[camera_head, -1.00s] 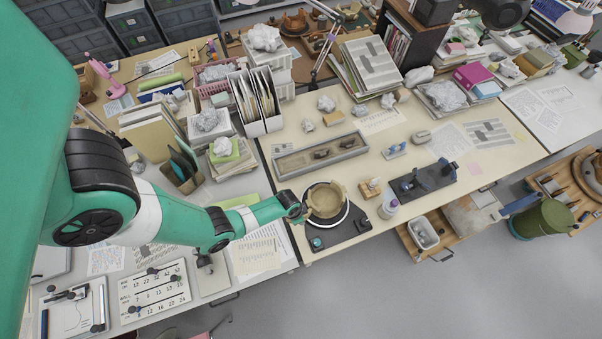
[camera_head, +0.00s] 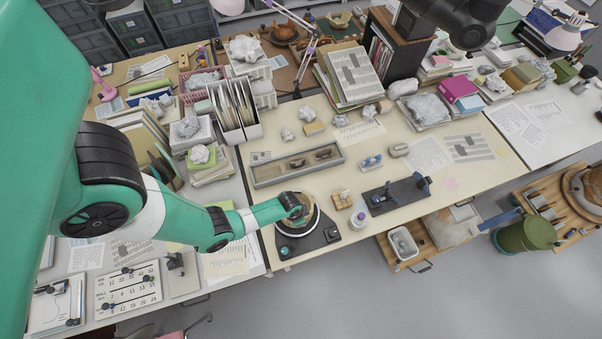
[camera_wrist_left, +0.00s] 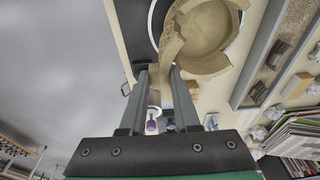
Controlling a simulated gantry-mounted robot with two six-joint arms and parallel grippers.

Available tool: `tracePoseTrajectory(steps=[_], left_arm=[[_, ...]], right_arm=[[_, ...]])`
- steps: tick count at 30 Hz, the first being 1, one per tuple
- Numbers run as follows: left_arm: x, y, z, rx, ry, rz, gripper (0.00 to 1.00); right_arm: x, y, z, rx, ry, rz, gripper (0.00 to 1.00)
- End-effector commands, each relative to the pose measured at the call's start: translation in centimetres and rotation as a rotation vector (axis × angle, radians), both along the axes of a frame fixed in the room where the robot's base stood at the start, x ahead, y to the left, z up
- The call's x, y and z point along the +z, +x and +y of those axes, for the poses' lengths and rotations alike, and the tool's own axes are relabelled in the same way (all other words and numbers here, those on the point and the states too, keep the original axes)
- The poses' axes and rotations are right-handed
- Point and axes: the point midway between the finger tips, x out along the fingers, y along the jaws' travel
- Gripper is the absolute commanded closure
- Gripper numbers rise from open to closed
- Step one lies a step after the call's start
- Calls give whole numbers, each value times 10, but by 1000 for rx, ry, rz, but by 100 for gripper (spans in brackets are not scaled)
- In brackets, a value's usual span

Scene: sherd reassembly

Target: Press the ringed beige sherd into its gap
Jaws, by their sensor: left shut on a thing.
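A beige bowl (camera_head: 303,222) stands on a round turntable with a white rim on a dark base, at the front edge of the table. It also shows in the left wrist view (camera_wrist_left: 210,42), with an uneven rim. My left gripper (camera_head: 292,205) is over the bowl's rim in the head view and partly hides it. In the left wrist view the gripper (camera_wrist_left: 163,75) is shut on a beige sherd (camera_wrist_left: 160,72), which appears to touch or overlap the bowl's near side; I cannot tell if it is seated. No ring mark is visible. My right gripper is not in view.
A long grey tray (camera_head: 262,180) with dark pieces lies behind the bowl. A small wooden block (camera_head: 342,200), a white bottle (camera_head: 359,219) and a black stand (camera_head: 396,194) are to the right. The table's front edge is close to the turntable base.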

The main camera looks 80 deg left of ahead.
Motion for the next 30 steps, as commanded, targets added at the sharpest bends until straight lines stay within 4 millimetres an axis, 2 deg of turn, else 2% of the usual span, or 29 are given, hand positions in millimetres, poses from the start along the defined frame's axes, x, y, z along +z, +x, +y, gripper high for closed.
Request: tracePoseTrajectory(steps=[11,30], left_arm=[[-6,0,0,0,0,1,100],[-50,0,0,0,0,0,100]], right_arm=[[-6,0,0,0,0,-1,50],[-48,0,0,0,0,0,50]])
